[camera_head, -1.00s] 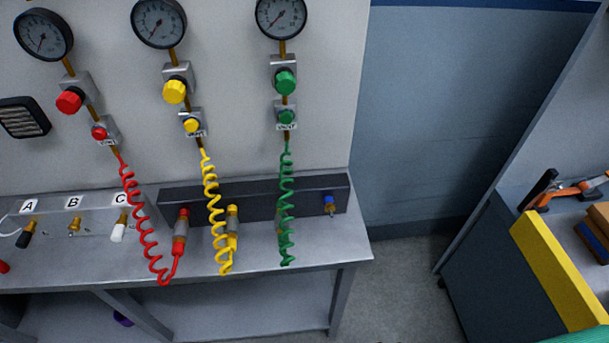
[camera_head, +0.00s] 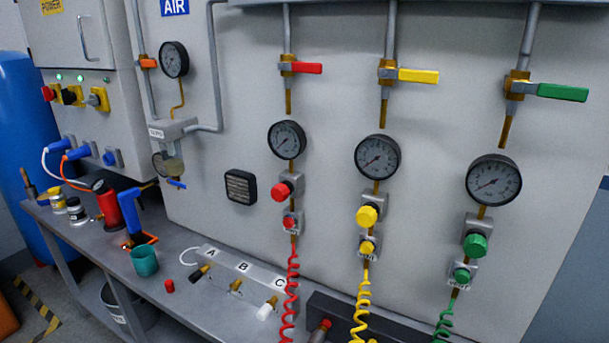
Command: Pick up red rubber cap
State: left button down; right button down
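A small red cap (camera_head: 169,286) lies on the grey metal bench (camera_head: 205,318), just right of a teal cup (camera_head: 145,261) and in front of the block marked A, B, C (camera_head: 238,268). It looks short and cylindrical. Neither of my grippers is in view, and nothing touches the cap.
Left of the cup stand a blue tool (camera_head: 131,214), a red cylinder (camera_head: 108,206) and small jars (camera_head: 76,211). A red coiled hose (camera_head: 291,290) hangs to the right. A dark bar (camera_head: 345,316) lies along the bench. The bench's front edge is clear near the cap.

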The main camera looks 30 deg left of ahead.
aim_at(169, 284)
jog(key=u, duration=1.85)
